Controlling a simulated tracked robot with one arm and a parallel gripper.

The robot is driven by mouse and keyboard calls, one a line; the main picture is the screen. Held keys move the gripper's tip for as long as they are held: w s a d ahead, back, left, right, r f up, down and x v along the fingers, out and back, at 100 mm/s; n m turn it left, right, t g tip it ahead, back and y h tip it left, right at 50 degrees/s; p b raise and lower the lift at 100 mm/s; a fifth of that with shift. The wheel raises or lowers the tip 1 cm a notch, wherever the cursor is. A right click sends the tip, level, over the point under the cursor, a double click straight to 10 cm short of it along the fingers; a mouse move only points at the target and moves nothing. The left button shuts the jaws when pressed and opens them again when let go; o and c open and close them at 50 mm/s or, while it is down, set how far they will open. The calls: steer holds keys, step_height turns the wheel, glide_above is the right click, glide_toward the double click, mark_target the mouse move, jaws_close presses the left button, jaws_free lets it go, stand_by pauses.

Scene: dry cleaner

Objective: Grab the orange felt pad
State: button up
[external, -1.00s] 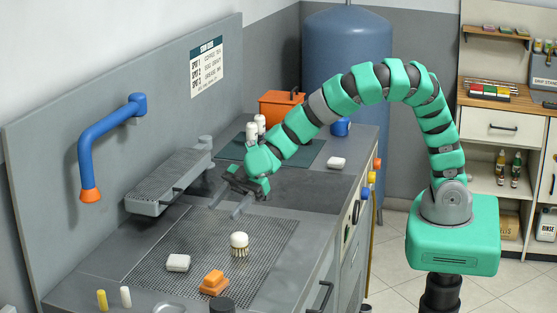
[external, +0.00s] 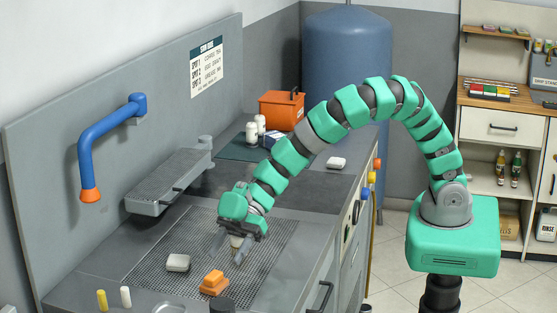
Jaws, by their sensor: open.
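The orange felt pad (external: 213,281) is a small stepped orange block on the front part of the perforated plate in the worktop. My gripper (external: 229,252) is open and points down over the plate, just behind the orange pad and apart from it. A white-topped brush (external: 237,241) shows partly between my fingers; the rest of it is hidden. I cannot tell whether the fingers touch the brush. The orange pad is in full view.
Yellow (external: 102,299) and white (external: 126,296) sticks stand at the front left. A grey sleeve board (external: 168,182) and blue pipe (external: 110,130) are at the left.

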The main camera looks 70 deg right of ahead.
mark_target(215, 273)
steer(key=shift+x, duration=3.1)
steer(key=c, duration=1.1)
